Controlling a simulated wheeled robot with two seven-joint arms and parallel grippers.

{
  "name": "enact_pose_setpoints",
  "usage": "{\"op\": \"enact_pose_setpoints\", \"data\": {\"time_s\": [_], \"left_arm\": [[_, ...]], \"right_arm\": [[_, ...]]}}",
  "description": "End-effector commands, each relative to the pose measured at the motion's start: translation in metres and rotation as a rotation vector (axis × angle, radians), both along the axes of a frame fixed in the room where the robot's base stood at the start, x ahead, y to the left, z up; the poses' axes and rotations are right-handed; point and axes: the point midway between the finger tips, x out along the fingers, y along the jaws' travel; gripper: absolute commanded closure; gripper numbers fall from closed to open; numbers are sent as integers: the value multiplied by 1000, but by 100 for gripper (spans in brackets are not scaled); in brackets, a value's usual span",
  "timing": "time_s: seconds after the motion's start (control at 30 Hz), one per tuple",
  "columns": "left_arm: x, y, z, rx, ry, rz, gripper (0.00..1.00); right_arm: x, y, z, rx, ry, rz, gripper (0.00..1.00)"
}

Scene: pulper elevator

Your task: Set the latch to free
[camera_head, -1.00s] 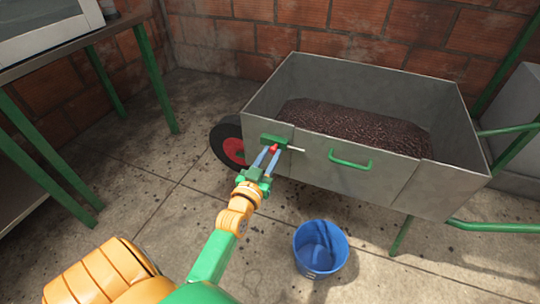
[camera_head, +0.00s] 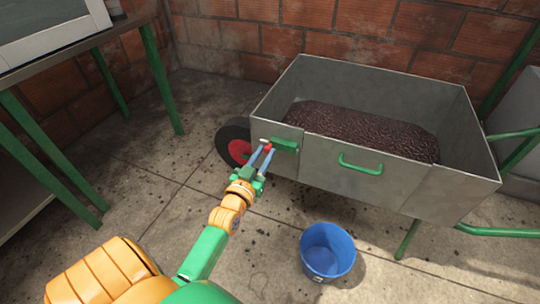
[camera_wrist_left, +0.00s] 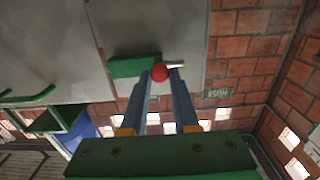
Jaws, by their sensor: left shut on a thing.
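The latch is a green housing (camera_head: 286,145) on the front left of the grey cart's wall, with a red knob (camera_head: 267,148) on a metal bolt. The bolt's end now pokes out at the left of the housing. In the left wrist view the red knob (camera_wrist_left: 159,73) sits between my finger tips, beside the green housing (camera_wrist_left: 134,67), with the rod end (camera_wrist_left: 175,65) past it. My left gripper (camera_head: 264,156) is shut on the red knob. A door panel with a green handle (camera_head: 361,165) is right of the latch. My right gripper is not in view.
The cart's bin (camera_head: 440,190) holds dark red pulp (camera_head: 365,132). A blue bucket (camera_head: 327,252) stands on the floor in front. A green-legged table (camera_head: 70,50) is at the left.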

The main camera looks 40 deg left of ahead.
Motion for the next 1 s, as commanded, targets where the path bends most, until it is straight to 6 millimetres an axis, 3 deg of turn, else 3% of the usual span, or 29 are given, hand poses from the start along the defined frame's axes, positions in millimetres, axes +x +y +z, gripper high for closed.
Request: {"op": "enact_pose_setpoints", "data": {"time_s": [0.3, 0.33, 0.43, 0.77, 1.0], "left_arm": [[-1, 4, -2, -1, 5, 4, 100], [-1, 4, -2, -1, 5, 4, 69], [-1, 4, -2, -1, 4, 4, 42], [-4, 2, 0, -2, 3, 2, 41], [-50, -8, 1, -1, 8, 4, 41]], "right_arm": [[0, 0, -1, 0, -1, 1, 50], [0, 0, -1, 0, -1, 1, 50], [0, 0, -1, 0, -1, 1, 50], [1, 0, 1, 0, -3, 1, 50], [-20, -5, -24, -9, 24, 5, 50]]}}
